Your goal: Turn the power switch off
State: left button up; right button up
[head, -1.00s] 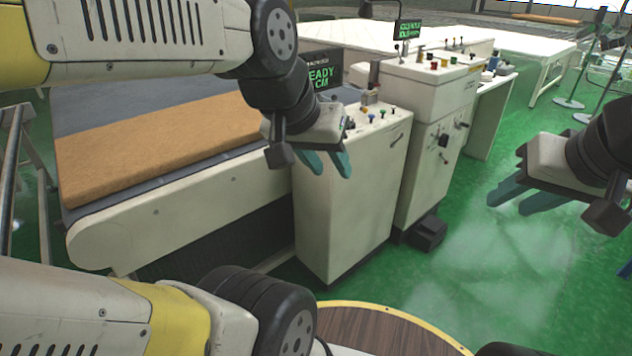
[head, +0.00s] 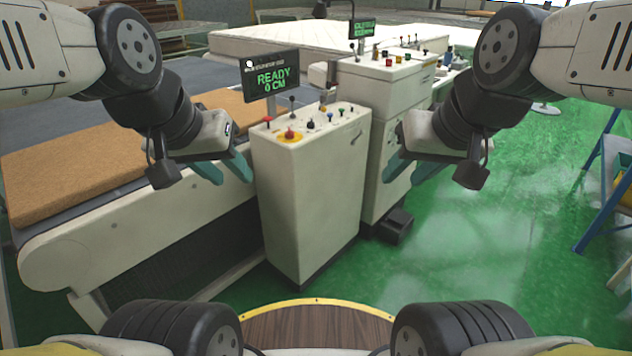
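The near cream control cabinet (head: 305,190) stands in the middle of the head view. Its top panel carries a red mushroom button on a yellow base (head: 290,135), several small knobs and a few levers. I cannot tell which control is the power switch. My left gripper (head: 234,180) is open and empty, left of this cabinet and in front of the conveyor side. My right gripper (head: 401,181) is open and empty, right of the cabinet; it partly hides the second cabinet's front controls.
A screen (head: 272,80) reads "READY 0 CM". The second cabinet (head: 385,85) with coloured buttons stands behind. A brown mattress slab (head: 80,150) lies on the conveyor at left. Green floor (head: 500,230) is clear at right, up to a blue frame (head: 598,200). A black box (head: 393,228) sits low.

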aim_at(290, 134)
jog(key=i+l+u, duration=0.2)
jog(key=i, duration=0.3)
jog(key=i+l+u, duration=0.2)
jog(key=i, duration=0.25)
